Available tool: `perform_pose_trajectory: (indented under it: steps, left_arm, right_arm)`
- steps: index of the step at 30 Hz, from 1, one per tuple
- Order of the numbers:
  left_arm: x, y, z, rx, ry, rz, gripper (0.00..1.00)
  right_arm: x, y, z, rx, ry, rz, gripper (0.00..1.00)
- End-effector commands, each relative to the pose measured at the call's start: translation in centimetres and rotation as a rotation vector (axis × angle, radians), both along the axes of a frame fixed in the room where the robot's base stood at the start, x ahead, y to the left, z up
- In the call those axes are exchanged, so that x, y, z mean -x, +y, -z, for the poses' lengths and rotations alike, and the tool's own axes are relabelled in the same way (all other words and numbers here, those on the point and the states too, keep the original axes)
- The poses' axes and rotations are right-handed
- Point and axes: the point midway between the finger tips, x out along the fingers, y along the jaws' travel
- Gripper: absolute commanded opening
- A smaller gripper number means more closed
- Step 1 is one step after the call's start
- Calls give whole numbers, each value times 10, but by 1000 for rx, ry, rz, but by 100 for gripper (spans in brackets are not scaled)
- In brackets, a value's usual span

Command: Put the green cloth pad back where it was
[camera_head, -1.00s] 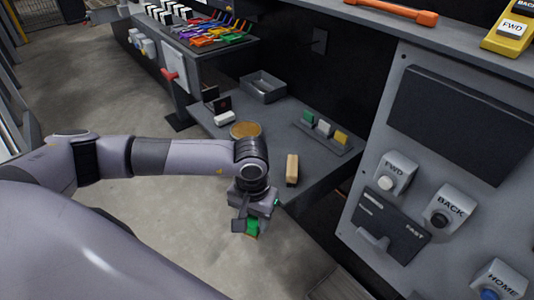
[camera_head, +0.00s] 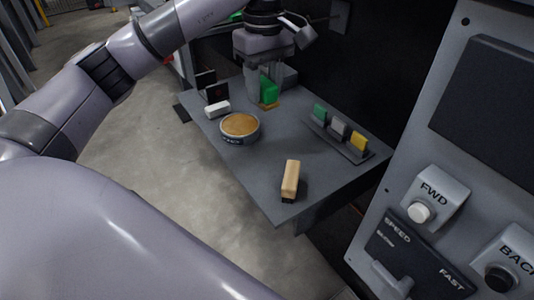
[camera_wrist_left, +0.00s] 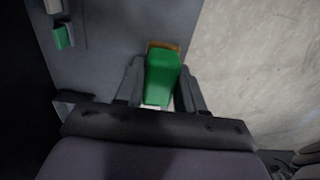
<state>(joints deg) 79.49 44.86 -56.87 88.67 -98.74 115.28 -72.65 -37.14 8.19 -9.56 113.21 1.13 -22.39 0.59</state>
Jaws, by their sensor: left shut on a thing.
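A green pad (camera_head: 268,88) with an orange-brown lower edge is held in my left gripper (camera_head: 265,92). A rack (camera_head: 338,140) on the table's right side holds small green, grey and yellow pieces. My right gripper is not in view.
On the grey table (camera_head: 225,160) stand a round tan-topped dish (camera_head: 240,126), a white block (camera_head: 217,109), a dark upright holder (camera_head: 206,86) and a tan wooden block (camera_head: 290,180). A control panel (camera_head: 440,150) stands at the right. The front middle of the table is clear.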

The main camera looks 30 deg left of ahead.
Motion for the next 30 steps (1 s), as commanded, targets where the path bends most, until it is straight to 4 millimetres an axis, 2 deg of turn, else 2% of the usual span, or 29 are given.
perform_pose_trajectory:
  steps: [1,6,12,15,20,27,30]
  left_arm:
    - [1,-1,18,2,5,3,14]
    - [1,-1,58,1,5,2,14]
    - [1,0,101,-1,2,2,14]
    - [0,0,114,0,0,2,14]
    - [0,0,124,-1,-1,2,14]
    - [0,0,157,0,2,2,14]
    - [0,0,164,-1,-1,2,14]
  right_arm:
    - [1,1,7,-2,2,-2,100]
    - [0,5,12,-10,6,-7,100]
    - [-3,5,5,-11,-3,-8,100]
    - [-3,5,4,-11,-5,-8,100]
    - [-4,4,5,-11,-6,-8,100]
    - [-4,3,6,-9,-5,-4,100]
    - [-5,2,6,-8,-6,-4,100]
